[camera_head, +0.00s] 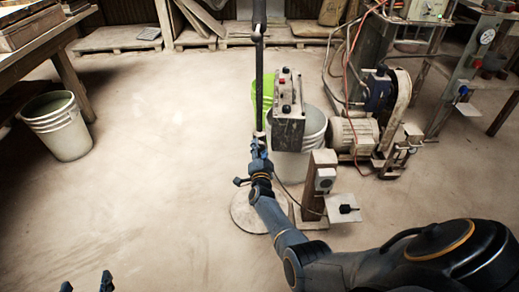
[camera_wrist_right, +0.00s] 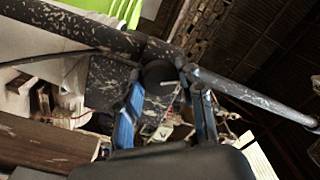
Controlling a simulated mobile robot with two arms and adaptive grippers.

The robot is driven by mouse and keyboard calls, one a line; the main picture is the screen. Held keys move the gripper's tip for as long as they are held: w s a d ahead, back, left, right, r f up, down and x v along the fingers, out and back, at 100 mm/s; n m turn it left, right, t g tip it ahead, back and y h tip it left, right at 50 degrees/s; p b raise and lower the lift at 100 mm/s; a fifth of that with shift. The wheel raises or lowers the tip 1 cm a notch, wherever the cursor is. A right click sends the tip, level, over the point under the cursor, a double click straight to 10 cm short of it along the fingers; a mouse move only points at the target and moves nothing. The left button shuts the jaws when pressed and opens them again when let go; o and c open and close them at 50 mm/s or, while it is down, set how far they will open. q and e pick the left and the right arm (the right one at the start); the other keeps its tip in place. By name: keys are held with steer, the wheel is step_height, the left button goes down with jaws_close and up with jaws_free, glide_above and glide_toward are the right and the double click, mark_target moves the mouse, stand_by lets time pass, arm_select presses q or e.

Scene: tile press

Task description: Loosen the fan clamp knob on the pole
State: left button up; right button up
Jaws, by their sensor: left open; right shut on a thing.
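The dark pole (camera_head: 259,85) stands upright on a round base plate (camera_head: 243,214) in the head view. In the right wrist view the speckled pole (camera_wrist_right: 245,93) runs diagonally across the picture. My right gripper (camera_head: 258,146) is at the pole, above the base. In the wrist view its blue fingers (camera_wrist_right: 168,88) lie on both sides of the dark round clamp knob (camera_wrist_right: 158,73) and are shut on it. The head view hides the knob behind the gripper. My left gripper (camera_head: 87,284) is open and empty at the bottom left, partly cut off.
A motor (camera_head: 353,137) and a short post (camera_head: 318,185) are further right.

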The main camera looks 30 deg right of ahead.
steer(key=o, duration=1.2)
steer(key=shift+v, duration=3.75)
